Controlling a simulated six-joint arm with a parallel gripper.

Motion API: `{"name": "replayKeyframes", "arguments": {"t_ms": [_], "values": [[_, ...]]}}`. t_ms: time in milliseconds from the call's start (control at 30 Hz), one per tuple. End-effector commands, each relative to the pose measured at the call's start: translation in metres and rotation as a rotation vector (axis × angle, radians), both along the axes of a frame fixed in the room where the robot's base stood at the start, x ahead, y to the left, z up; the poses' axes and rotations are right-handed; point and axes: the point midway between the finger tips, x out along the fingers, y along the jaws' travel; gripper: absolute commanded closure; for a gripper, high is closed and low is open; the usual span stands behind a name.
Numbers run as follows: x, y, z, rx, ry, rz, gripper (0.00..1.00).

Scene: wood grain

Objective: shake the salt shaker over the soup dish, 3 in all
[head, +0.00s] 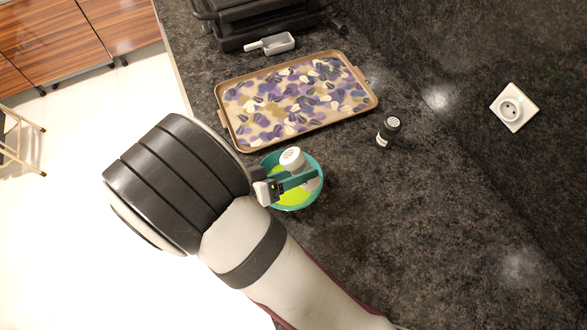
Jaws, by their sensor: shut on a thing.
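The soup dish (312,199) is a teal bowl with yellow-green soup (288,199) in it, standing on the dark counter in the middle of the head view. My gripper (294,177) is over the dish and shut on the salt shaker (292,157), which has a white top with small dark holes. The shaker's top shows toward the camera. Its lower body is partly hidden by the gripper fingers. My gripper and arm hide the left part of the dish.
A patterned tray (222,112) with a brown rim lies behind the dish. A small scoop (277,44) and a black appliance (250,20) are at the back. A wall socket (513,107) is at right. The counter at lower right is clear.

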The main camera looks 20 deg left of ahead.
Motion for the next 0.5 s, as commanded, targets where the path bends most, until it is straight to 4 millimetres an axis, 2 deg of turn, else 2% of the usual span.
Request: {"name": "replayKeyframes", "arguments": {"t_ms": [67,233,433,500], "values": [[0.0,-0.0002,0.0,-0.003,0.0,0.0,1.0],[-0.0014,-0.0069,-0.0056,-0.224,0.041,-0.002,1.0],[-0.0016,-0.0078,-0.0049,-0.246,0.046,-0.001,1.0],[-0.002,-0.0091,-0.0087,-0.321,0.059,-0.002,1.0]]}}
